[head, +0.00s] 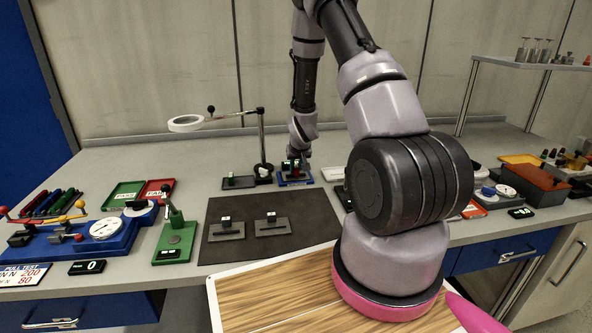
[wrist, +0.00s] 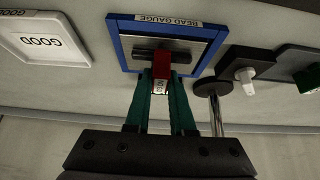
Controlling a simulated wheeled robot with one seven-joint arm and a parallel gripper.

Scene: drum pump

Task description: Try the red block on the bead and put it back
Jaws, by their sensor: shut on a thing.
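The bead gauge is a blue-framed plate with a grey face (wrist: 130,45) and a dark bar, the bead (wrist: 150,54), across it. In the head view the blue frame (head: 296,183) is at the back of the bench. My gripper (wrist: 161,84) has its green fingers shut on the red block (wrist: 161,66), whose end carries a white label. The red block's far end overlaps the bead's middle in the wrist view; I cannot tell if they touch. My gripper (head: 295,164) is small in the head view.
A white tray marked GOOD (wrist: 45,62) lies beside the gauge. On the other side are a post on a round black base (wrist: 212,87) and dark holders, one with a green piece (wrist: 310,78). A dark mat (head: 310,215) with two small stands lies in front.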

